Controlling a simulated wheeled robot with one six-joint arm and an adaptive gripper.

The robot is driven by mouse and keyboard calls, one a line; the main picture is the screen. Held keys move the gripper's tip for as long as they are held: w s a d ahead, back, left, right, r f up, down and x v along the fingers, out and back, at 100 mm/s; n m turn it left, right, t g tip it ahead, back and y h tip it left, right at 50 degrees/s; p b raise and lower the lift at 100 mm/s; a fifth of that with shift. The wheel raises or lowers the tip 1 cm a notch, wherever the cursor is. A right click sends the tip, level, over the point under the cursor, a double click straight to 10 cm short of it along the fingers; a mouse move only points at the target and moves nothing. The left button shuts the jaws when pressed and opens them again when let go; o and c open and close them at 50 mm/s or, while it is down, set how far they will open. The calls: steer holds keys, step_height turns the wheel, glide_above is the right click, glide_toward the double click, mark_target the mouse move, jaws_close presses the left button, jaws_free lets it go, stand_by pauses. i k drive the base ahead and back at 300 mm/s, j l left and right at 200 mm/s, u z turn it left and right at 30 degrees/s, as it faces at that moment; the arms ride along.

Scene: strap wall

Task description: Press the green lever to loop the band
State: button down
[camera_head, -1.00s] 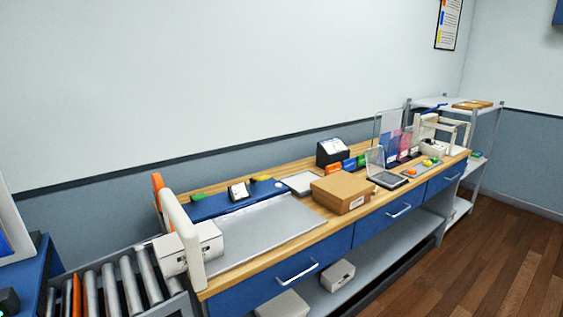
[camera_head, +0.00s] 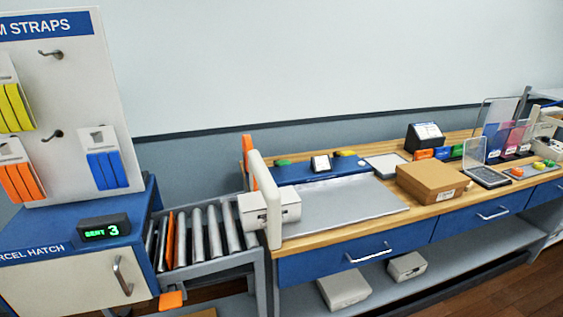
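A small green piece (camera_head: 283,162), which may be the green lever, sits at the left end of the blue raised strip at the back of the bench; its exact shape is too small to tell. A white upright frame (camera_head: 265,200) with a white box stands at the bench's left end. Yellow (camera_head: 15,107), orange (camera_head: 20,182) and blue (camera_head: 107,170) bands hang on the strap board at left. My gripper is not in view.
A brown carton (camera_head: 432,182) sits right of the bare grey plate (camera_head: 345,205). A roller conveyor (camera_head: 215,235) joins the bench to the blue hatch cabinet (camera_head: 60,215), whose display (camera_head: 103,229) reads "SENT 3". An orange piece (camera_head: 171,300) sticks out low by the cabinet.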

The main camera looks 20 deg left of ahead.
mark_target(277, 163)
steer(key=i+l, duration=0.15)
steer(key=i, duration=0.75)
steer(key=i+l, duration=0.15)
steer(key=i, duration=0.75)
steer(key=u, duration=1.2)
